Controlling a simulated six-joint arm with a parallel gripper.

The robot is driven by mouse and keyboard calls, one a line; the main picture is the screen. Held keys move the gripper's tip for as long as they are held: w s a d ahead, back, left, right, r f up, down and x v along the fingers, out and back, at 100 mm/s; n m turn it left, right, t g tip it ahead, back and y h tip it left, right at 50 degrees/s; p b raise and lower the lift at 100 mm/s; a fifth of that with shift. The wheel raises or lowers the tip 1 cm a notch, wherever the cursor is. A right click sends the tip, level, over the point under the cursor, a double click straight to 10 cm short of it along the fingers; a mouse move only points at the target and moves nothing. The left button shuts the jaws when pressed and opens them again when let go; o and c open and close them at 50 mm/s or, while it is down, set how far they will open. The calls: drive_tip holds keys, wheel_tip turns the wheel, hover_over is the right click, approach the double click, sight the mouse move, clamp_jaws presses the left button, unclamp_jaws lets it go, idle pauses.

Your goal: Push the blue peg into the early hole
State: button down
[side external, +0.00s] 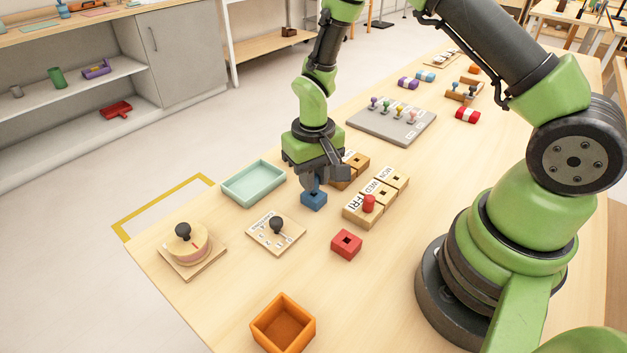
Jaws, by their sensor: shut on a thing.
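My gripper (316,177) points down over the blue block (313,202) near the middle of the table. It is shut on the blue peg (313,186), which shows only as a small patch between the fingers and the block. I cannot tell whether the peg's lower end is in the block or just above it. A wooden block (375,196) with MON, WED and FRI labels stands to the right, a red peg (368,204) upright at its FRI end. Another labelled wooden block (355,160) is partly hidden behind my gripper. No label reading "early" is legible.
A red block (346,245) with a square hole, a dial board (276,233), a teal tray (254,183) and an orange box (283,325) stand around. A grey pegboard (392,124) lies behind. Bare table lies left of the red block.

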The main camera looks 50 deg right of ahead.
drive_tip(key=r, duration=0.8)
drive_tip(key=shift+d, duration=0.25)
drive_tip(key=d, duration=1.3)
drive_tip(key=shift+s+d+f, duration=0.15)
drive_tip(key=shift+f, duration=1.45)
drive_tip(key=shift+s+d+f, duration=0.1)
drive_tip(key=shift+f, duration=1.5)
drive_tip(key=shift+f, duration=1.35)
drive_tip(key=c, duration=0.9)
unclamp_jaws()
drive_tip(key=shift+c, duration=0.2)
